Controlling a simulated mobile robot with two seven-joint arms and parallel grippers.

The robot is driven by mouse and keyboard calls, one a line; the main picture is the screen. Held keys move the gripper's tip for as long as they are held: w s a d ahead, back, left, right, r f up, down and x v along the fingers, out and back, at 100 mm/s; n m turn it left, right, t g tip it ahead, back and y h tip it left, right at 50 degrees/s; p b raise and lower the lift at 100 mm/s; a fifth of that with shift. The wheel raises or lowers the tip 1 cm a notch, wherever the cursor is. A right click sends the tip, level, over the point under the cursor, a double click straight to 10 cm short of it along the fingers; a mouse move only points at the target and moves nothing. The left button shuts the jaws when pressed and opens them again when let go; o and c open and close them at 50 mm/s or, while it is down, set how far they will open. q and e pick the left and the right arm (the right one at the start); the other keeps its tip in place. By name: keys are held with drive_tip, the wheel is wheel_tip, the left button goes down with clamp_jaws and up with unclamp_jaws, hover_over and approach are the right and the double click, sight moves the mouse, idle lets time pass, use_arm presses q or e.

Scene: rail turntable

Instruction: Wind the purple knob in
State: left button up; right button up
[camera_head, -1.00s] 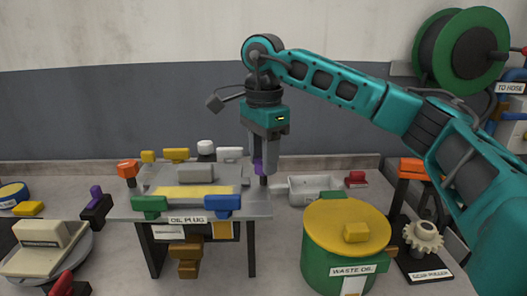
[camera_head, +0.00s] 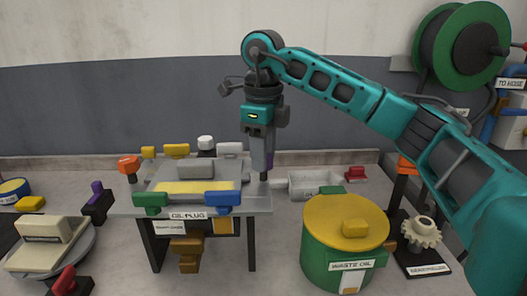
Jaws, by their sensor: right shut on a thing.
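My right gripper (camera_head: 263,164) points straight down at the right end of the grey table-like stand (camera_head: 258,201). It is shut on a purple knob (camera_head: 270,159), and only a narrow purple strip shows beside the fingers. A dark post (camera_head: 264,176) stands below the knob. The fingers hide most of the knob, so how far in it sits cannot be told. Another purple handle (camera_head: 97,188) sits on a dark block at the left, apart from the gripper. My left gripper is not in view.
Yellow, green, blue and orange handles crowd the stand, with a brown plug (camera_head: 188,253) below. A green waste-oil drum (camera_head: 325,262) with a yellow lid stands at front right. A grey tray (camera_head: 300,187) lies behind it. A gear puller (camera_head: 422,233) stands further right.

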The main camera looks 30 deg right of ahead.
drive_tip(key=m, duration=0.6)
drive_tip(key=shift+m, duration=0.3)
drive_tip(key=m, duration=0.6)
drive_tip(key=shift+m, duration=0.3)
drive_tip(key=o, duration=1)
drive_tip(key=shift+o, duration=0.2)
wheel_tip(320, 180, up, 13)
drive_tip(key=shift+f, duration=0.1)
idle(0.7)
